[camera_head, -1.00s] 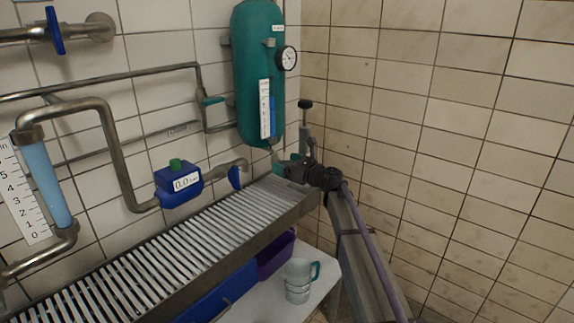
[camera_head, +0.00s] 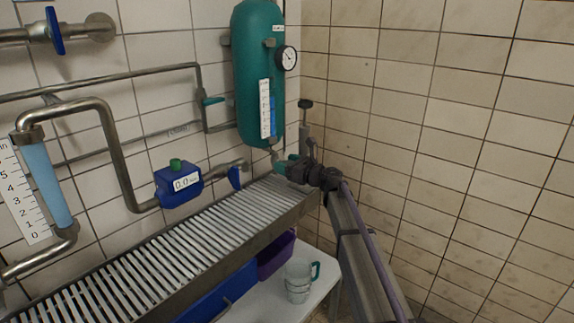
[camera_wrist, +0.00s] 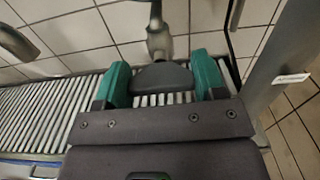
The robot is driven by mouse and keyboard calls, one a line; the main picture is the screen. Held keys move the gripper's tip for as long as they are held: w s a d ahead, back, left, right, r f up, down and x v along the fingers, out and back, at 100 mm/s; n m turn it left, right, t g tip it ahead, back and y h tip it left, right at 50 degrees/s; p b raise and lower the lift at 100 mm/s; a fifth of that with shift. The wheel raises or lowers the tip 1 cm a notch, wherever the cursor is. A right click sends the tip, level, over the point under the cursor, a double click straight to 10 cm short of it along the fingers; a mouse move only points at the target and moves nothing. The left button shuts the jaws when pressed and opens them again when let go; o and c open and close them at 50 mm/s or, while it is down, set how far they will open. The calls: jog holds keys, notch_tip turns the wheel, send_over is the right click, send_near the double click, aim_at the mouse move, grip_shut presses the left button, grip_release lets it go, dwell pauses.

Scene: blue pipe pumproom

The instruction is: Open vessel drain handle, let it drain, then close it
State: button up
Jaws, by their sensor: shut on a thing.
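The teal vessel (camera_head: 252,95) hangs on the tiled wall near the corner, with a scale and a blue level column (camera_head: 272,117) on its front. In the wrist view, a metal drain pipe with a valve body (camera_wrist: 159,42) comes down from above. Its dark grey drain handle (camera_wrist: 162,77) lies between the two green fingers of my gripper (camera_wrist: 163,82), which is shut on it. In the head view my gripper (camera_head: 287,167) is just below the vessel, above the grating's far end; the handle is largely hidden there. I see no clear liquid stream.
A slatted metal grating (camera_head: 190,240) runs along the wall. A blue meter (camera_head: 178,184) reads about 0.0. A round gauge (camera_head: 287,58) sits beside the vessel. The right wall is bare.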

jog(key=n, duration=0.4)
jog(key=shift+s+n, duration=0.1)
jog(key=shift+n, duration=0.2)
jog(key=n, duration=0.4)
jog(key=shift+a+f+n, duration=0.1)
jog(key=shift+n, duration=0.2)
jog(key=n, duration=0.4)
jog(key=shift+s, duration=0.1)
jog(key=n, duration=0.4)
jog(key=shift+f+n, duration=0.1)
jog(key=shift+n, duration=0.2)
jog(key=o, duration=0.9)
